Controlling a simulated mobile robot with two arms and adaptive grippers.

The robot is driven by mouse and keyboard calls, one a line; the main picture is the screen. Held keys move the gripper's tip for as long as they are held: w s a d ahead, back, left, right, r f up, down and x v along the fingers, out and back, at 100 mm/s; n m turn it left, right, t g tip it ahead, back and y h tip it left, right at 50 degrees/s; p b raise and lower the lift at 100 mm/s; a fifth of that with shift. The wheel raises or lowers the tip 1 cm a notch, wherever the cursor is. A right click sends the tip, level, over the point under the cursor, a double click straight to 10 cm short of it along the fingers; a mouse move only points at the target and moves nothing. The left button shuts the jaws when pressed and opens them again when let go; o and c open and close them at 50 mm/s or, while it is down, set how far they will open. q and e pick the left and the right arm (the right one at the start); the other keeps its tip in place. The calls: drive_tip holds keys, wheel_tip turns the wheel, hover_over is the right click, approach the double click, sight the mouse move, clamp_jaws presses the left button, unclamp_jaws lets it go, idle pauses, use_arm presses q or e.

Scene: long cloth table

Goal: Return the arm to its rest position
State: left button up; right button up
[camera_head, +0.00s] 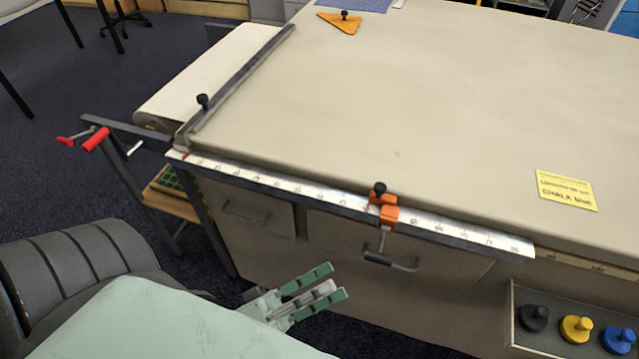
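My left gripper (318,291) is at the lower middle of the head view, in front of the table's drawers and below the table top. Its two green fingers are spread apart, with nothing visible between them. A pale green part of my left arm fills the lower left. My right gripper is not in the head view. The long cloth table (430,110) has a beige top that fills the middle and right.
A ruled metal rail (290,188) runs along the table's front edge, with an orange clamp (384,215) on it. A bar with a black knob (240,82) lies across the left side. An orange triangle (340,24), a yellow card (566,190) and a tray of knobbed weights (576,329) are around.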

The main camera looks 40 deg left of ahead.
use_arm(q)
drive_tip(key=shift+s+a+f, duration=0.1)
drive_tip(key=shift+s+a, duration=0.1)
drive_tip(key=shift+s, duration=0.1)
drive_tip(key=shift+f, duration=0.1)
drive_tip(key=a+f+m+g+y, duration=0.2)
drive_tip(key=f+g+y, duration=0.1)
drive_tip(key=f, duration=0.8)
drive_tip(key=a+f+m+g+y, duration=0.1)
drive_tip(key=a+f+g+y, duration=0.2)
drive_tip(key=f, duration=0.9)
drive_tip(key=a+f+m+g+y, duration=0.2)
drive_tip(key=f+y, duration=0.2)
drive_tip(key=f, duration=0.7)
drive_tip(key=s+f+m+g+y, duration=0.1)
drive_tip(key=s+f+g, duration=0.4)
drive_tip(key=s, duration=0.5)
drive_tip(key=s+f+m+g+y+p, duration=0.1)
drive_tip(key=s+f+g, duration=0.4)
drive_tip(key=s+f, duration=0.5)
drive_tip(key=shift+s+d+f+m+y, duration=0.15)
drive_tip(key=shift+d+f+m+y, duration=0.1)
drive_tip(key=shift+d+m+y, duration=0.25)
